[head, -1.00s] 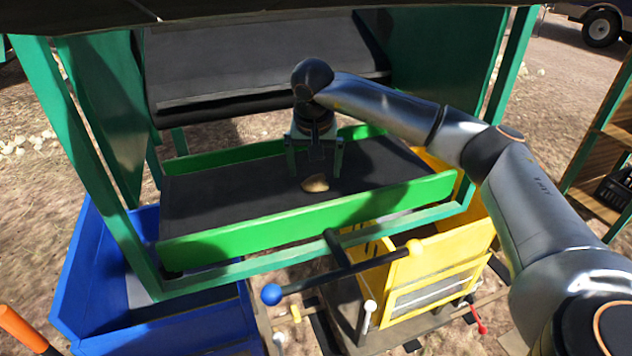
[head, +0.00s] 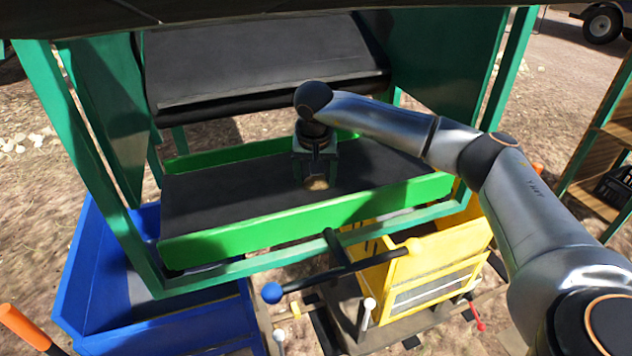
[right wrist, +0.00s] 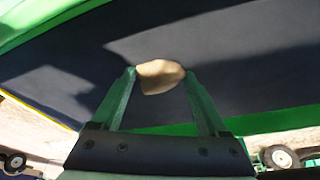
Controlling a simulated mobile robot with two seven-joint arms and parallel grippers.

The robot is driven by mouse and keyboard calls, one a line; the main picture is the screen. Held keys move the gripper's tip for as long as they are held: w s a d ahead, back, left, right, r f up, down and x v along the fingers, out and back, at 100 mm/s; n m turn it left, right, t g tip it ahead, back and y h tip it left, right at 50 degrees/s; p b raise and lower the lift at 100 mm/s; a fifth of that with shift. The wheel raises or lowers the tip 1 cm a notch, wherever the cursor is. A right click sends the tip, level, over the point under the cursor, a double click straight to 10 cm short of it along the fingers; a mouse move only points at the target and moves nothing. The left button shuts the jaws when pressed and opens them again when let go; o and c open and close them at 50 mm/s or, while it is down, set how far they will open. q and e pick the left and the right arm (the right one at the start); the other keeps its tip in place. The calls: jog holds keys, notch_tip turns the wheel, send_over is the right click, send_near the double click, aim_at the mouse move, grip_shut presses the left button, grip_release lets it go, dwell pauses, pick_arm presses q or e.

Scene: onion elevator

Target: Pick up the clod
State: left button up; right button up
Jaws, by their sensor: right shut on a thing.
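The clod (head: 317,183) is a small tan lump on the dark belt (head: 230,193) between green side rails. My right gripper (head: 316,178) points down over the belt and is shut on the clod. In the right wrist view the clod (right wrist: 160,77) sits between the two green fingertips (right wrist: 158,76). Whether the clod touches the belt or is just above it I cannot tell. My left gripper is not in view.
Green side rails (head: 300,226) edge the belt. A blue bin (head: 85,280) stands at lower left and a yellow bin (head: 430,255) at lower right. A bar with a blue knob (head: 271,293) juts out in front. A dark sloped belt (head: 260,60) rises behind.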

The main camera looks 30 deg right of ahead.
jog(key=c, duration=0.6)
